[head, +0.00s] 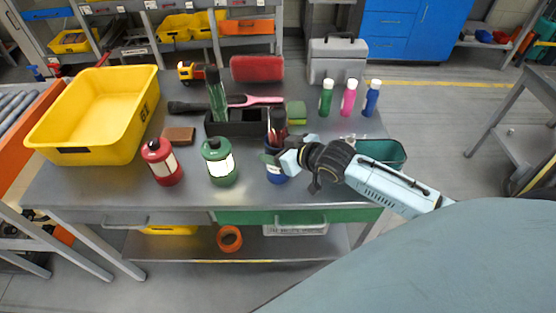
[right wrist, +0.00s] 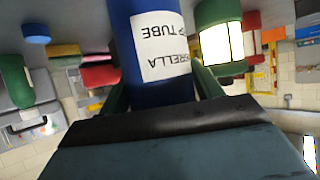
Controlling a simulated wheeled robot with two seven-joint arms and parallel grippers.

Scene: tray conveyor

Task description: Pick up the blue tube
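The blue tube (head: 277,176) stands on the grey table near its front edge, with dark and reddish items sticking up from its top. In the right wrist view the tube (right wrist: 163,48) fills the middle, with a white label whose lettering is upside down. My right gripper (head: 276,158) reaches in from the right at the tube's upper part. Its two green fingers lie on either side of the tube. I cannot tell whether they press on it or leave a narrow gap. My left gripper is out of view.
A green canister (head: 219,164) and a red canister (head: 162,163) stand to the left of the tube. A black organizer (head: 229,129) is behind it, and a green bin (head: 388,152) is under my forearm. A yellow crate (head: 66,149) takes the left end. Three small bottles stand at the back right.

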